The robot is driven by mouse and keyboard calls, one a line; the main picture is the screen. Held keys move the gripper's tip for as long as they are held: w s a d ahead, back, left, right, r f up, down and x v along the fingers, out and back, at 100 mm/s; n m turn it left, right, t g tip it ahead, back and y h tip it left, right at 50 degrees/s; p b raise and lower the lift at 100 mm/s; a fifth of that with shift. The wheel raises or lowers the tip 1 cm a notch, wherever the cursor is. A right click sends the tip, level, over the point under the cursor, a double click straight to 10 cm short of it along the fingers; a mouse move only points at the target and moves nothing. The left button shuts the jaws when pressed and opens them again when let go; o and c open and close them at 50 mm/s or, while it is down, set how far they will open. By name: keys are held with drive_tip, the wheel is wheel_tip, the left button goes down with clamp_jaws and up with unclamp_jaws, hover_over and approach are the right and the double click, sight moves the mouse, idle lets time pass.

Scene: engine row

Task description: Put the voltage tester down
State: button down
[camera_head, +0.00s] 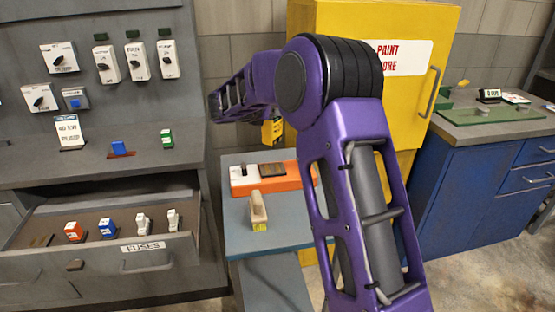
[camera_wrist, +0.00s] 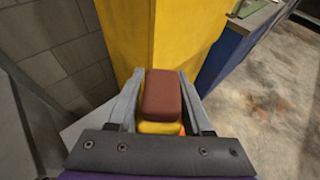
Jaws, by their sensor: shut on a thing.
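My gripper (camera_wrist: 161,76) is shut on the voltage tester (camera_wrist: 161,95), a block with a brown-red top and a yellow body, held between the two grey fingers in the wrist view. In the head view the yellow tester (camera_head: 272,131) hangs in the air above the small blue-grey table (camera_head: 285,233), partly hidden by my purple arm. My gripper's fingers cannot be made out clearly there. The tester is apart from the table top.
An open fuse drawer (camera_head: 147,247) juts out left. A yellow cabinet (camera_head: 330,22) stands behind; a blue workbench (camera_head: 455,185) is right.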

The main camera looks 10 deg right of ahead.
sight(277, 139)
wheel_tip(277, 139, down, 9)
drive_tip(key=shift+f+b, duration=0.2)
drive_tip(key=shift+b, duration=0.3)
drive_tip(key=shift+f, duration=0.2)
drive_tip(key=shift+c, duration=1.6)
unclamp_jaws()
drive_tip(key=shift+r, duration=0.15)
drive_tip(key=shift+s+a+r, duration=0.1)
drive_tip(key=shift+a, duration=0.05)
drive_tip(key=v, duration=1.1)
drive_tip(key=shift+s+a, duration=0.2)
drive_tip(key=shift+s, duration=0.05)
drive_tip(key=shift+r, duration=0.15)
